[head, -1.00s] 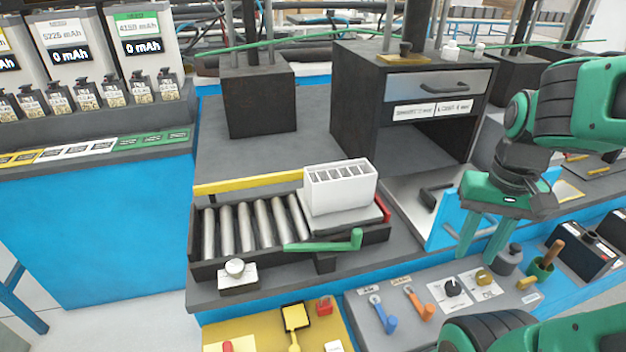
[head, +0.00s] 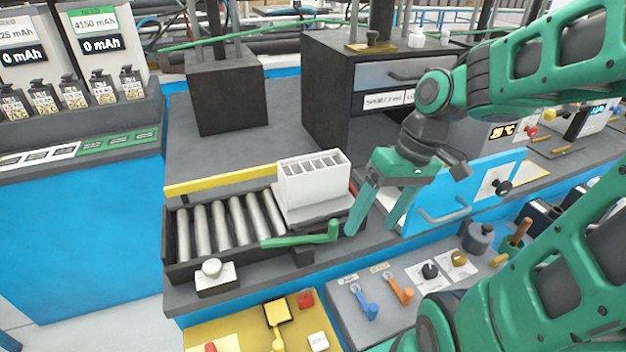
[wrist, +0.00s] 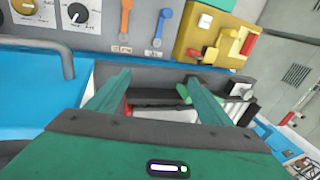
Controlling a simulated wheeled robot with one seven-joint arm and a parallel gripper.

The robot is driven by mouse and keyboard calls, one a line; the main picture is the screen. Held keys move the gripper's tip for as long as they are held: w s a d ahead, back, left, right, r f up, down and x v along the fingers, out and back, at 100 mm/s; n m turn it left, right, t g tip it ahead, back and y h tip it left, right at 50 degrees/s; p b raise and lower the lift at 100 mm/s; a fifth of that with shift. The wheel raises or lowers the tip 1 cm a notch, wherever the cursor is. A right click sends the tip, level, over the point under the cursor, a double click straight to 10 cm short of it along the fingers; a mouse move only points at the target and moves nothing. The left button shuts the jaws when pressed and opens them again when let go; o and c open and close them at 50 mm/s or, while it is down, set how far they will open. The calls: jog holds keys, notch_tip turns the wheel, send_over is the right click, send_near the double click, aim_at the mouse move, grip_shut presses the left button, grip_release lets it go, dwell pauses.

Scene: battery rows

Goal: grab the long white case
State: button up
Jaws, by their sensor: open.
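The long white case (head: 313,180) is a white box with a row of slots in its top. In the head view it stands upright on a grey plate at the right end of a roller tray (head: 172,240). My gripper (head: 358,215) has green fingers, is open and empty, and points down just right of the case, apart from it. In the wrist view the fingers of my gripper (wrist: 155,92) are spread, with the tray's dark end between and beyond them. A white patch low between the fingers may be the case, mostly hidden by the gripper body.
A green lever (head: 300,240) runs along the tray's front. A blue door (head: 465,195) with a handle stands open right of my gripper. A dark cabinet (head: 325,90) is behind the case. A panel of knobs and orange and blue levers (head: 350,300) lies in front.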

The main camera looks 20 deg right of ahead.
aim_at(313, 171)
jog(key=w+r+n+y, duration=0.1)
jog(key=w+r+n, duration=0.2)
jog(key=w+n, duration=0.1)
jog(key=w+r+n+y, duration=0.2)
jog(key=w+r+n, duration=0.1)
jog(key=w, duration=0.4)
jog(key=w+r+n+t+y, duration=0.1)
jog(key=w+r+n, duration=0.2)
jog(key=w+n, duration=0.2)
jog(key=shift+w+a+r+y, duration=0.1)
jog(key=shift+w+r+y, duration=0.15)
jog(key=shift+w, duration=0.45)
jog(key=n, duration=0.1)
jog(key=w+d+n+y, duration=0.1)
jog(key=shift+d+f+n+g+y, duration=0.1)
jog(key=shift+n+g+y, duration=0.15)
jog(key=shift+n+g, duration=0.15)
jog(key=shift+s+d+f+n+y, duration=0.9)
jog(key=shift+d+f+n+y, duration=0.35)
jog(key=shift+f+y, duration=0.6)
jog(key=shift+g, duration=0.4)
jog(key=shift+x, duration=5.35)
jog(key=shift+r, duration=0.15)
jog(key=shift+c, duration=0.5)
jog(key=c, duration=1.3)
